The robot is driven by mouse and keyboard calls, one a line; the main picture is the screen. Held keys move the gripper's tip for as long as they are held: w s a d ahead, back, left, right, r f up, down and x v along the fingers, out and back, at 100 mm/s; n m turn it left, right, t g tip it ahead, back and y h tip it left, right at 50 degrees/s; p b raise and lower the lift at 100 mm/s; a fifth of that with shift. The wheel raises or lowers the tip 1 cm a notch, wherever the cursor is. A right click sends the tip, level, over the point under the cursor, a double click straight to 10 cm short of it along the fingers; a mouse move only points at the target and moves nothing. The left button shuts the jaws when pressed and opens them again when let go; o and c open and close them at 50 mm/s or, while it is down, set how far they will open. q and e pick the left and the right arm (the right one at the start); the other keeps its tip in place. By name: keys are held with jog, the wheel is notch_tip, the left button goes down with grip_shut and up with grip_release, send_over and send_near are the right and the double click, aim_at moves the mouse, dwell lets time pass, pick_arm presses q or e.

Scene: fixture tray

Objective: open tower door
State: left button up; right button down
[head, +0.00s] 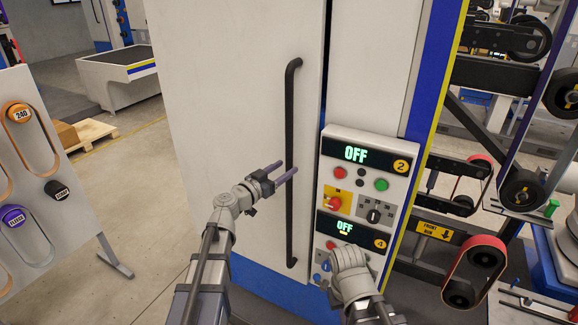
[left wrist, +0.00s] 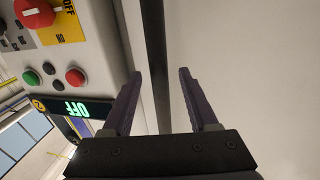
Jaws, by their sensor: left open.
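The tower door (head: 235,90) is a tall pale panel and looks shut, with a dark seam at its right edge. A long black vertical bar handle (head: 291,110) runs down it near that seam. My left gripper (head: 288,167) is open at the handle's middle height, its purple-grey fingers overlapping the bar in the head view. In the left wrist view the handle (left wrist: 155,50) runs between the two spread fingertips (left wrist: 158,72); whether they touch it I cannot tell. My right arm's wrist (head: 350,275) is low before the control panel; its fingers are hidden.
A control panel (head: 345,172) with green OFF displays, buttons and a red knob stands right of the handle. A belt rack (head: 485,255) is further right. A board with belts (head: 60,180) stands at the left, with open floor (head: 145,165) between it and the door.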

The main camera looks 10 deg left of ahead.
pick_arm(q)
jog(key=shift+x, duration=1.45)
grip_shut()
dwell(0.4)
